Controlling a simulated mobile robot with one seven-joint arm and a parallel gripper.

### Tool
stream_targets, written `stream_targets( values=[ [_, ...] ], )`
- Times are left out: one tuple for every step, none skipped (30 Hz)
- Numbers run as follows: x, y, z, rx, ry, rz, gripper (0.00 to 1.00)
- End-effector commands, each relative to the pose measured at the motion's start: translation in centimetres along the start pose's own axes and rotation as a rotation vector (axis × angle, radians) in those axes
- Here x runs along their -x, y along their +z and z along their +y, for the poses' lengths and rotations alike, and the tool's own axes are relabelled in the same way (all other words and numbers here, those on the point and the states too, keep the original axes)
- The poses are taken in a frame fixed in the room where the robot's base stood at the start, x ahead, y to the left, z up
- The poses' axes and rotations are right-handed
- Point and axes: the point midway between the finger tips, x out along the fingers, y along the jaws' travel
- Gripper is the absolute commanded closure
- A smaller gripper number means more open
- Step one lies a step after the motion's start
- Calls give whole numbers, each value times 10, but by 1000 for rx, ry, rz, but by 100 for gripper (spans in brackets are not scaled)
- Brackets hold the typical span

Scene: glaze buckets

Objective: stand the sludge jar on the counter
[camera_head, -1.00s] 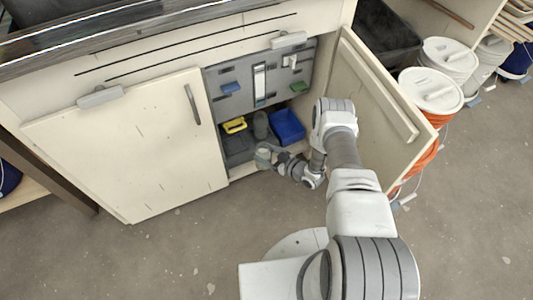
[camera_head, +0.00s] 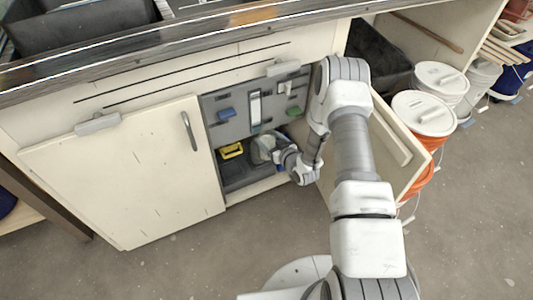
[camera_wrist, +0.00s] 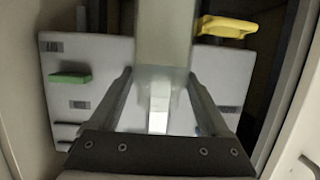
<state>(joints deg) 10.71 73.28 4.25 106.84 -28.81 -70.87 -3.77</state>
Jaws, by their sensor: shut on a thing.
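The sludge jar (camera_head: 262,148) is a pale, cloudy grey-green vessel in front of the open cabinet bay. In the wrist view the jar (camera_wrist: 165,38) stands between the two fingers and runs out of the top of the picture. My gripper (camera_wrist: 160,88) is shut on it. In the head view my gripper (camera_head: 277,152) is small and partly hidden by my wrist. The counter (camera_head: 215,42) is the dark-edged top above the cabinet, higher than the jar.
The right cabinet door (camera_head: 395,145) stands open close beside my arm; the left door (camera_head: 125,170) looks shut. A grey tool panel (camera_head: 222,100) and a yellow-handled item (camera_head: 231,150) are in the bay. A black tub (camera_head: 85,28) is on the counter. Lidded buckets (camera_head: 425,115) stand right.

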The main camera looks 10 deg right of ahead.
Motion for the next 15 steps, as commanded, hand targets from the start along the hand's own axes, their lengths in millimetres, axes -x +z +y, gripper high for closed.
stream_targets(
  values=[
    [5, -17, 1, -5, 22, 6, 100],
    [8, -24, 2, -10, 36, 6, 100],
    [13, -34, 3, -16, 55, 7, 100],
    [16, -41, 4, -21, 70, 7, 100],
    [20, -48, 4, -25, 84, 6, 100],
    [26, -57, 5, -31, 103, 6, 100],
    [31, -63, 5, -35, 116, 6, 100],
    [35, -70, 5, -39, 131, 6, 100],
    [42, -78, 5, -44, 149, 6, 100],
    [47, -84, 5, -48, 162, 6, 100],
    [53, -90, 5, -53, 176, 5, 100],
    [60, -98, 5, -59, 194, 5, 100],
    [66, -103, 4, -63, 206, 5, 100],
    [72, -108, 4, -67, 219, 5, 100],
    [80, -115, 4, -72, 236, 5, 100]
  ],
)
